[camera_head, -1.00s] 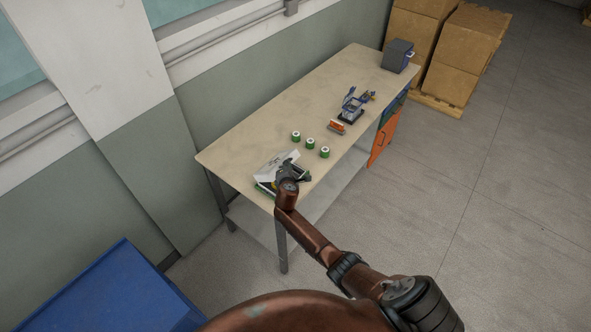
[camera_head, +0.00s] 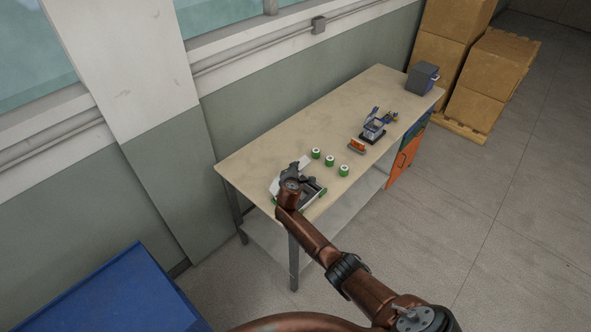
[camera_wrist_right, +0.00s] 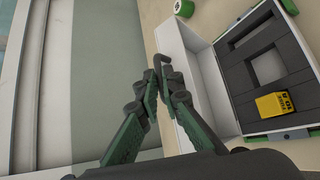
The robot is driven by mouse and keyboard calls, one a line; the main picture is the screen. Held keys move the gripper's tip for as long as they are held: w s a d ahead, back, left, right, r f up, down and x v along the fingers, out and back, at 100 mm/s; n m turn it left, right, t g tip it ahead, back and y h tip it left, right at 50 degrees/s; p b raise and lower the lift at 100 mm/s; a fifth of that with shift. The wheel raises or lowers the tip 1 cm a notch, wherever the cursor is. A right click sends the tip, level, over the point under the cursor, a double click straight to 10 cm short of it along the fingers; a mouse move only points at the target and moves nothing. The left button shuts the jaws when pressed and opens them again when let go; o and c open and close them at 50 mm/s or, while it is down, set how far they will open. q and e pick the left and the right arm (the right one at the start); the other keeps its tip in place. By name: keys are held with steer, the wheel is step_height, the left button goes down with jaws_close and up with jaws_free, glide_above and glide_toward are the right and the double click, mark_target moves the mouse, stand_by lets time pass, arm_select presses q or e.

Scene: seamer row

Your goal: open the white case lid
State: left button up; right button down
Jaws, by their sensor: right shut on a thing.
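The white case (camera_head: 317,200) sits at the near end of the workbench, with green corners. The right wrist view shows its dark foam inside the case (camera_wrist_right: 285,122) and a yellow block (camera_wrist_right: 273,104) in one part of it. The white lid (camera_wrist_right: 190,85) stands raised from the case's left side in that view; in the head view it is mostly hidden behind my wrist (camera_head: 277,186). My right gripper (camera_wrist_right: 163,75) is shut at the lid's outer edge, on a small dark handle (camera_wrist_right: 160,60). In the head view the right gripper (camera_head: 297,168) is above the case. My left gripper is not in view.
Three green-and-white rolls (camera_head: 329,160) stand beside the case on the workbench (camera_head: 290,130). Further along are an orange item (camera_head: 357,146), a blue-grey device (camera_head: 374,129) and a dark box (camera_head: 422,78). The wall runs behind; a blue surface (camera_head: 95,290) is at lower left.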

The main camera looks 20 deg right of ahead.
steer(key=shift+r, duration=0.1)
steer(key=c, duration=2.1)
jaws_free()
steer(key=v, duration=1.2)
steer(key=shift+c, duration=0.3)
